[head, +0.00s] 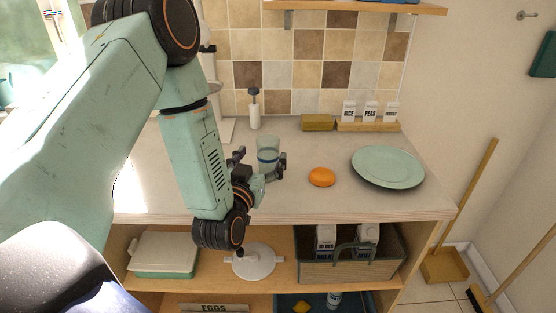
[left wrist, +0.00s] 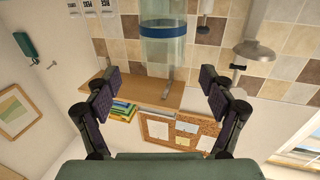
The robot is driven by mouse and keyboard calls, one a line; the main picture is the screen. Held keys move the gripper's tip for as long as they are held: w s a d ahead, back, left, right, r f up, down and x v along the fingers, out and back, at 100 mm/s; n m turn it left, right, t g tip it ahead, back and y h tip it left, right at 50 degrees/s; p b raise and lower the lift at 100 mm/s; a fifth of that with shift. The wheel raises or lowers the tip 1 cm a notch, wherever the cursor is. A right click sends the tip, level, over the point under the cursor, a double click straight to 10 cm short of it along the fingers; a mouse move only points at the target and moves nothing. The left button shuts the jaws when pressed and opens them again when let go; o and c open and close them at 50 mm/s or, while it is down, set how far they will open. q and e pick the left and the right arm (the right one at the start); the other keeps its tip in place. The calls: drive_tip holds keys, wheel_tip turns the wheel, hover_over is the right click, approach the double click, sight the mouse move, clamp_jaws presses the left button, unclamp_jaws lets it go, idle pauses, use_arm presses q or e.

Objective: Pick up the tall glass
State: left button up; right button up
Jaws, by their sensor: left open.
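The tall glass (head: 268,147) is clear with a blue band and stands upright on the counter. My left gripper (head: 259,164) is open at the near side of the glass, with its fingers spread to either side in the head view. The gripper partly hides the lower part of the glass. In the left wrist view, which is upside down, the glass (left wrist: 163,42) is at the top centre, in line with the gap between the open fingers (left wrist: 160,80). Nothing is held. My right gripper does not show.
On the counter (head: 300,205), an orange (head: 322,177) and a green plate (head: 388,167) lie to the right of the glass. A shelf with a crate (head: 350,265) is below.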

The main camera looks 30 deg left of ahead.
sight(264, 147)
use_arm(q)
drive_tip(key=shift+w+a+r, duration=0.15)
drive_tip(key=shift+w+a, duration=0.35)
drive_tip(key=shift+w, duration=0.15)
drive_tip(key=x, duration=0.4)
drive_tip(key=shift+w, duration=0.25)
drive_tip(key=shift+w+a, duration=0.25)
drive_tip(key=shift+d+r, duration=0.1)
drive_tip(key=shift+d, duration=0.2)
drive_tip(key=shift+c, duration=1.4)
drive_tip(key=c, duration=1)
clamp_jaws()
